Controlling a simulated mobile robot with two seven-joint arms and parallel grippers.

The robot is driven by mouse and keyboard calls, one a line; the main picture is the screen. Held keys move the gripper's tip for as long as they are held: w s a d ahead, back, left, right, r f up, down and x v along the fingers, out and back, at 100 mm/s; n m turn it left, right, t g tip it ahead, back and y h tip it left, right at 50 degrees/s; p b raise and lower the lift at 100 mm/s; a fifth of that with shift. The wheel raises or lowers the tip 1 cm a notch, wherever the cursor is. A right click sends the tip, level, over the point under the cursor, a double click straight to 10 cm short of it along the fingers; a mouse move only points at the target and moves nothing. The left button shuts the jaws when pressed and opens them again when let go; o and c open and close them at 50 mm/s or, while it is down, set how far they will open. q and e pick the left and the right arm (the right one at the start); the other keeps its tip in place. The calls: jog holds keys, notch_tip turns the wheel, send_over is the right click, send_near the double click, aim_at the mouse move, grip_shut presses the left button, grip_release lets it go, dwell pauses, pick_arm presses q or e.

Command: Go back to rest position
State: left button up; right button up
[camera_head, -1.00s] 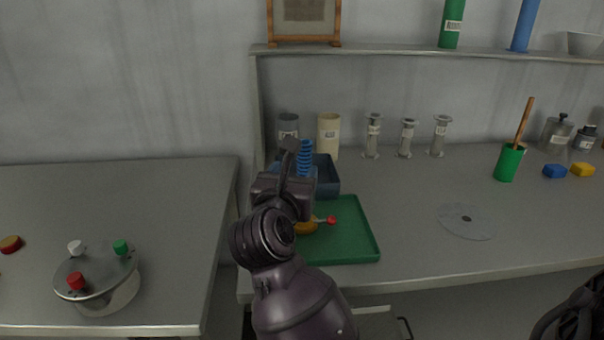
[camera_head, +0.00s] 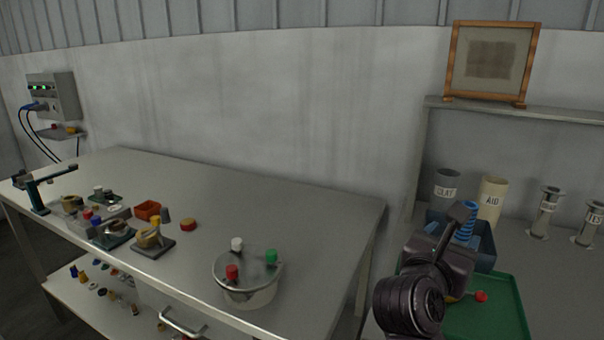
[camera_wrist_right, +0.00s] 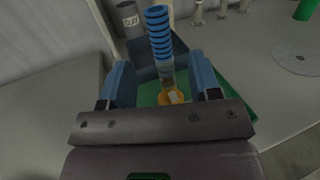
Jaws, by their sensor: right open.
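My right gripper (camera_head: 456,228) is at the lower right of the head view, over the green tray (camera_head: 505,310). In the right wrist view its two blue fingers stand apart, and the gripper (camera_wrist_right: 163,80) is open. A blue ribbed piece (camera_wrist_right: 158,32) with a clear lower part and a yellow bottom (camera_wrist_right: 172,97) shows upright between the fingers, with visible space on both sides. In the head view the ribbed piece (camera_head: 467,224) shows just behind my gripper, which hides its lower part. My left gripper is in no view.
A dark blue bin (camera_head: 485,250) stands behind my gripper. A red knob (camera_head: 481,296) shows on the green tray. On the left table (camera_head: 310,210) are a lidded round vessel (camera_head: 247,285) and several small parts. A shelf (camera_head: 560,112) holds a wooden frame (camera_head: 490,62).

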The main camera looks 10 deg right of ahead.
jog(key=s+a+r+n+t+y, duration=0.1)
jog(key=s+a+n+t+y, duration=0.2)
jog(key=n+t, duration=0.55)
jog(key=s+a+n+t+y, duration=0.2)
jog(key=n+t+y, duration=0.25)
jog(key=n, duration=0.75)
jog(key=s+a+f+n+g+y, duration=0.35)
jog(key=f+n+y, duration=0.4)
jog(key=n, duration=0.25)
jog(key=s+a+f+n+g+y, duration=0.25)
jog(key=f+n+g+y, duration=0.3)
jog(key=f+n, duration=0.35)
jog(key=s+d+f+n+g+h, duration=0.25)
jog(key=s+f+n+g, duration=0.35)
jog(key=s+f, duration=0.4)
jog(key=s+d+f+g+h, duration=0.3)
jog(key=s+g, duration=0.1)
jog(key=s, duration=0.3)
jog(key=s+d+f+g+h, duration=0.2)
jog(key=s+d+f+g, duration=0.15)
jog(key=s, duration=0.25)
jog(key=w+f+n+t+y+p, duration=0.1)
jog(key=w+t+p, duration=0.3)
jog(key=w+t, duration=0.4)
jog(key=shift+w+a+f+t, duration=0.15)
jog(key=shift+w+f+t, duration=0.2)
jog(key=shift+w+f, duration=0.6)
